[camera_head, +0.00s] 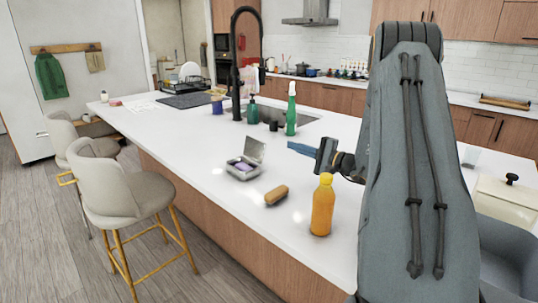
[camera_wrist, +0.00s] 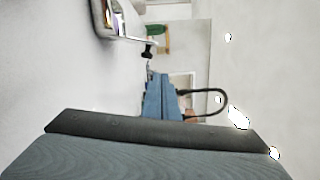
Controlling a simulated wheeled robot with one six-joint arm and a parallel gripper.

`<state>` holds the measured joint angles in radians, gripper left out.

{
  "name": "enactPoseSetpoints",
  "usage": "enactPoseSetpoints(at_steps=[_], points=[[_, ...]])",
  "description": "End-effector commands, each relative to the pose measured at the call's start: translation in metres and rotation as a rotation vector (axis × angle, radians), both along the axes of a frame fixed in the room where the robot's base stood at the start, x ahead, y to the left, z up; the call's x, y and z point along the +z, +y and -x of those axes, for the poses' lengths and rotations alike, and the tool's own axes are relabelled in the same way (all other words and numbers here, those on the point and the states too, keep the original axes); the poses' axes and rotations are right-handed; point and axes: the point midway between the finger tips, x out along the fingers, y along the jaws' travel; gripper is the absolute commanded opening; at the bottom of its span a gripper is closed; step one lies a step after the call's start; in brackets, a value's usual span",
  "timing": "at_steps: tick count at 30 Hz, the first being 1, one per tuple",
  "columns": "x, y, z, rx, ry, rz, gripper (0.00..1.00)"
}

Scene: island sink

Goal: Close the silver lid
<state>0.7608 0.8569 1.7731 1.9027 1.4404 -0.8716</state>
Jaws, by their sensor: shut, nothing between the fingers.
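The silver lid (camera_head: 254,149) stands raised, tilted up on the back side of a small silver box (camera_head: 241,172) on the white island. Something purple lies inside the box. In the wrist view, part of a silver-rimmed thing that looks like the box (camera_wrist: 133,39) is cut off at the top edge. My gripper (camera_head: 290,145) is to the right of the lid, above the counter and apart from it. Its blue fingers are together and empty, pointing left; they also show in the wrist view (camera_wrist: 158,78).
A green bottle (camera_head: 291,112), a dark soap bottle (camera_head: 252,112) and the black faucet (camera_head: 237,75) are behind. Counter left of the box is clear.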

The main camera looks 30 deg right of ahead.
Motion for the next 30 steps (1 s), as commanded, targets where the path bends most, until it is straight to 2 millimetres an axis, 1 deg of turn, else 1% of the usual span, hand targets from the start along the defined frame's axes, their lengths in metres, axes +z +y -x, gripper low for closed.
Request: enactPoseSetpoints(at_steps=[1, 3, 7, 11, 14, 24, 30], points=[[-0.013, 0.0, -0.004, 0.0, 0.0, 0.0, 0.0], [-0.023, 0.0, -0.006, 0.0, 0.0, 0.0, 0.0], [-0.031, 0.0, -0.009, 0.0, 0.0, 0.0, 0.0], [-0.032, 0.002, -0.013, 0.0, 0.0, 0.001, 0.0], [-0.03, 0.007, -0.022, 0.003, -0.001, 0.0, 0.0], [-0.027, 0.033, -0.074, 0.001, 0.0, 0.0, 0.0], [-0.026, 0.041, -0.093, 0.0, 0.0, 0.0, 0.0]])
